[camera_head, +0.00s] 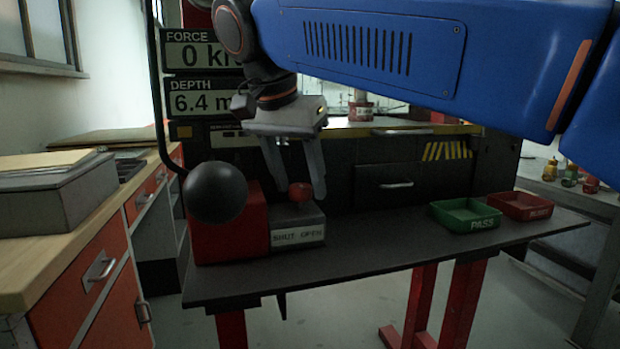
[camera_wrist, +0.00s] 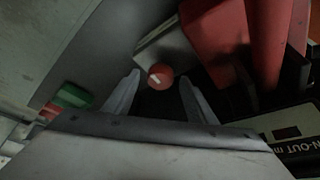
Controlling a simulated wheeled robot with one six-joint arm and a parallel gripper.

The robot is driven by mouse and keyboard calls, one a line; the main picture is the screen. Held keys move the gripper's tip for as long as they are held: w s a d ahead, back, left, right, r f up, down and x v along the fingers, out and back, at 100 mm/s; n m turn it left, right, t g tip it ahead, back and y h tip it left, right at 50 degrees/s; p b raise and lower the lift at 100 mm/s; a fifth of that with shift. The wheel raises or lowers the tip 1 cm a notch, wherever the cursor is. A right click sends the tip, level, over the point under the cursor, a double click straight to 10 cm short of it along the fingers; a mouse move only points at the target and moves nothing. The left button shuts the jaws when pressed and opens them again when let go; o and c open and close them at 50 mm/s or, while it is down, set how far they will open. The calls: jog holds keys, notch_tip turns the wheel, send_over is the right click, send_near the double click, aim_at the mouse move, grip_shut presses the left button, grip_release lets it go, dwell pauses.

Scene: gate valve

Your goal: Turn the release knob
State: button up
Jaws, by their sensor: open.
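The release knob (camera_head: 300,192) is small, round and red. It sits on top of a grey block (camera_head: 298,232) labelled "SHUT OPEN". In the wrist view the knob (camera_wrist: 160,76) shows a pale pointer mark and lies ahead of the fingertips, roughly centred between them. My gripper (camera_head: 296,190) points down above the block, with its fingers apart. In the wrist view my gripper (camera_wrist: 158,90) is open and empty. The fingers seem to stand either side of the knob in the head view, but I cannot tell whether they touch it.
A red housing (camera_head: 228,230) with a black ball on a lever (camera_head: 215,192) stands just left of the block. A green PASS tray (camera_head: 466,215) and a red tray (camera_head: 520,206) sit on the right of the dark bench (camera_head: 390,250). Force and depth displays (camera_head: 200,75) hang behind.

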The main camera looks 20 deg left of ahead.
jog(key=c, duration=1)
jog(key=shift+c, duration=0.2)
